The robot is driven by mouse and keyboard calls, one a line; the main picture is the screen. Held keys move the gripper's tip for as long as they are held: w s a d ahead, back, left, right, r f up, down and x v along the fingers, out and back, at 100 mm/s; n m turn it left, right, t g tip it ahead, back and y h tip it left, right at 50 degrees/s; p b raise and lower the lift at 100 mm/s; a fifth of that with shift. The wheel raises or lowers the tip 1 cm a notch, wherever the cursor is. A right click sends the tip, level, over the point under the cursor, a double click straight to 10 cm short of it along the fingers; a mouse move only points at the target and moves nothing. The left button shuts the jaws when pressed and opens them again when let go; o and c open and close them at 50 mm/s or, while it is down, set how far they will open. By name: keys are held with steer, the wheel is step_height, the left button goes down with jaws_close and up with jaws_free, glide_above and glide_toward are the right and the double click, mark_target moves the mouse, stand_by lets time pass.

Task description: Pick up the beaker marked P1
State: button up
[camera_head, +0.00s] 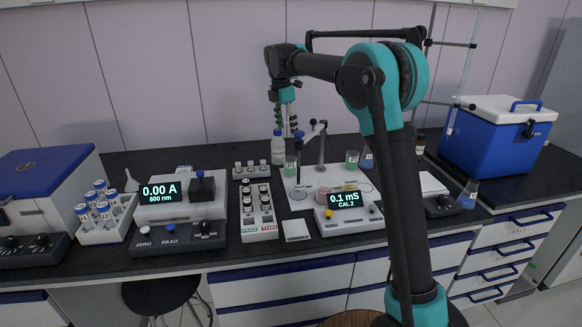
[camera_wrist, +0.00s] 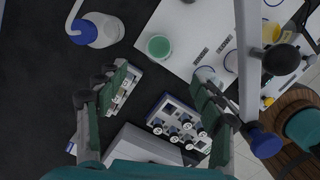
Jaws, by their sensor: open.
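The beaker marked P1 (camera_head: 291,164) holds green liquid and stands at the back of the bench, at the left rear of the white conductivity station. A beaker with green liquid, likely the same one, shows from above in the wrist view (camera_wrist: 158,47), beyond my fingertips. My gripper (camera_head: 286,118) points down above the back of the bench, above the beaker's height. In the wrist view my gripper (camera_wrist: 160,82) has its fingers wide apart with nothing between them. A second green beaker (camera_head: 352,160) stands farther right, with a mark that is hard to read.
A white wash bottle (camera_head: 278,148) stands close behind and left of the P1 beaker. A stand with a probe arm (camera_head: 321,155) rises to its right. Vial racks (camera_head: 259,226) lie in front. A blue cool box (camera_head: 497,140) sits far right.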

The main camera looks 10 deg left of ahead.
mark_target(290, 160)
steer(key=f, duration=0.9)
steer(key=w+d+f, duration=0.1)
steer(key=f, duration=0.4)
steer(key=shift+d+f, duration=0.1)
steer(key=shift+f, duration=0.05)
steer(key=shift+c, duration=0.4)
steer(key=c, duration=1.2)
